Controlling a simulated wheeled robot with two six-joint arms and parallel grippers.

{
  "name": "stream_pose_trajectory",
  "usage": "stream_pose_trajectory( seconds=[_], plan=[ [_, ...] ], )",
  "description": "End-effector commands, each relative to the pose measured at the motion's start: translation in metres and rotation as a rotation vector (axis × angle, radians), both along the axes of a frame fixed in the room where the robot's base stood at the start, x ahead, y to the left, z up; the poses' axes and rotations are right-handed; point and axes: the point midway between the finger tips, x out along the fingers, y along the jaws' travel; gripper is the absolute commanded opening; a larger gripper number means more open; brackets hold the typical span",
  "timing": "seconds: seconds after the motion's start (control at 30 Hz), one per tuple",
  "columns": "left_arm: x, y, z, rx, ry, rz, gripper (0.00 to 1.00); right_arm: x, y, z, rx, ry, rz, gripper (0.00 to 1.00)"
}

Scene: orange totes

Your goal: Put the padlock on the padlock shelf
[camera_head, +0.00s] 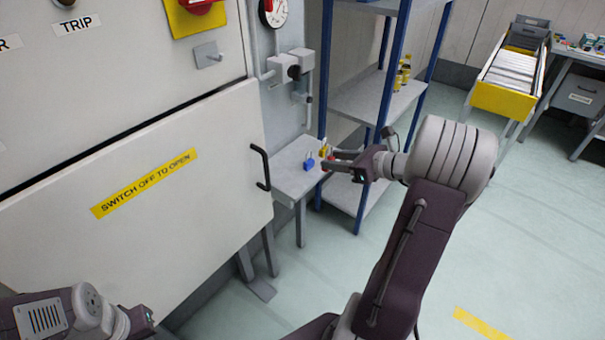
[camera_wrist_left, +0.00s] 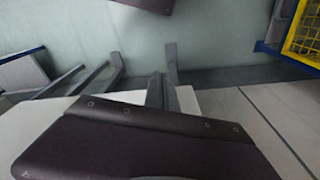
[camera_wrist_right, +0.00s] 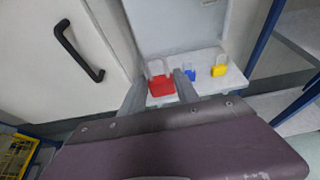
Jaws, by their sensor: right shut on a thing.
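My right gripper (camera_head: 332,160) is shut on a red padlock, at the small grey padlock shelf (camera_head: 287,181) beside the white cabinet. In the right wrist view, the red padlock (camera_wrist_right: 161,86) sits upright between the fingertips (camera_wrist_right: 157,80), shackle up, in front of the shelf (camera_wrist_right: 208,56). I cannot tell whether it touches the shelf. A blue padlock (camera_wrist_right: 190,71) and a yellow padlock (camera_wrist_right: 219,71) stand on the shelf to its right. The blue padlock (camera_head: 309,164) also shows in the head view. My left gripper (camera_wrist_left: 163,92) is empty, its fingers together, away from the shelf.
The cabinet door (camera_head: 180,180) has a black handle (camera_head: 262,168) just left of the shelf. A blue-posted rack (camera_head: 375,105) with bottles (camera_head: 403,73) stands behind my right gripper. The floor at right is mostly clear.

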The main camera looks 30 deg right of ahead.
Motion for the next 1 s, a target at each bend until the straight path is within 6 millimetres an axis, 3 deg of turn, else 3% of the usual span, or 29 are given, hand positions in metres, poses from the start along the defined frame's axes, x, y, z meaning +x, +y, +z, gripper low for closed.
stream_pose_trajectory(
  seconds=[0.17, 0.4, 0.6, 0.77, 1.0],
  plan=[
    [0.0, 0.0, -0.003, 0.0, -0.001, 0.0, 0.0, 0.008, 0.006, -0.007, 0.0, 0.001, 0.003, 0.0],
    [0.0, 0.0, -0.019, 0.0, 0.0, 0.0, 0.0, 0.062, 0.044, -0.048, 0.001, 0.003, 0.007, 0.0],
    [0.0, 0.0, -0.024, 0.0, 0.0, 0.0, 0.0, 0.093, 0.063, -0.067, 0.0, 0.0, 0.002, 0.0],
    [0.0, 0.0, -0.024, 0.0, 0.0, 0.0, 0.0, 0.098, 0.065, -0.069, -0.001, -0.001, -0.001, 0.0],
    [0.0, 0.0, -0.036, 0.0, 0.0, 0.0, 0.0, 0.098, 0.065, -0.107, 0.002, 0.002, -0.001, 0.0]
  ],
)
